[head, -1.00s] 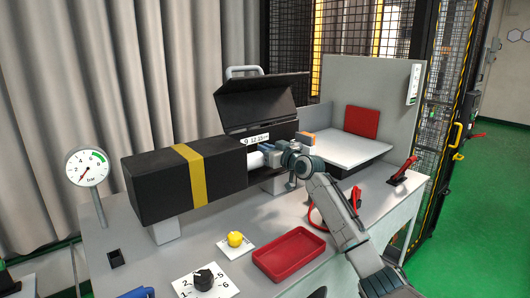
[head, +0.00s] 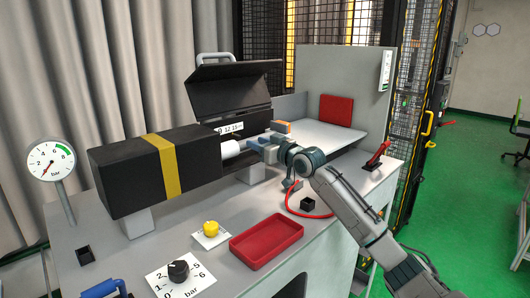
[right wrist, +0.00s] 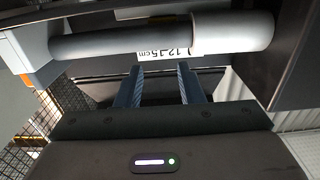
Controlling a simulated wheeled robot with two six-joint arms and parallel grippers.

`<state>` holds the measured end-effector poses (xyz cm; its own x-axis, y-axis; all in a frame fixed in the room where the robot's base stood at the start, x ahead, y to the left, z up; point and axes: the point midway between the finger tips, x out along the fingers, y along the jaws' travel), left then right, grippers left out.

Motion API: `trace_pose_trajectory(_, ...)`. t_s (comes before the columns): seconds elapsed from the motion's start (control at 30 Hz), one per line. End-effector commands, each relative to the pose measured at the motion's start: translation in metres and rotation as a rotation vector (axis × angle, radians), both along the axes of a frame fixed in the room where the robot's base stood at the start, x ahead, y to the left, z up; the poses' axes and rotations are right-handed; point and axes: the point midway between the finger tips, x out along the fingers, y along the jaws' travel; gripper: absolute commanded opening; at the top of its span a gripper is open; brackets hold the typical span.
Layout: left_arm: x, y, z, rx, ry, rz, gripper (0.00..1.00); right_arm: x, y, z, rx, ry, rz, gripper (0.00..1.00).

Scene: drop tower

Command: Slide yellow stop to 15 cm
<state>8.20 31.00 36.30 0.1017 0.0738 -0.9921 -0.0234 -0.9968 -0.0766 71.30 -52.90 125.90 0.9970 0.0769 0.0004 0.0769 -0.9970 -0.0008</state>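No separate yellow stop can be made out. The scale label (head: 231,128), with 12 and 15 readable, sits inside the open black housing (head: 130,180); it also shows in the right wrist view (right wrist: 170,50). Below the scale in the head view is a white cylinder (head: 231,149) on a rod; the cylinder (right wrist: 232,32) is near the top in the wrist view. My right gripper (head: 257,145) is at the housing's right opening, beside the cylinder. Its blue fingers (right wrist: 160,84) are apart with nothing seen between them. My left gripper is out of view.
The raised black lid (head: 235,85) stands above the opening. An orange-ended block (head: 281,127) is close behind my right gripper. A red tray (head: 266,242), yellow knob (head: 211,228), black dial (head: 178,271) and red lever (head: 378,154) stand on the bench.

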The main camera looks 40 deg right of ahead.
Motion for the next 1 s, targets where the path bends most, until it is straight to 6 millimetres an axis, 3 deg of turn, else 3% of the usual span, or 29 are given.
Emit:
trace_pose_trajectory(0.3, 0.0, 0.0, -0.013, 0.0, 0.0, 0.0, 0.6, -0.026, -0.003, -0.001, -0.003, 0.0, -0.002, 0.35)
trace_pose_trajectory(1.0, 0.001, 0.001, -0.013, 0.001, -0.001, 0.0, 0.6, -0.027, -0.003, 0.0, 0.0, -0.001, -0.001, 0.35)
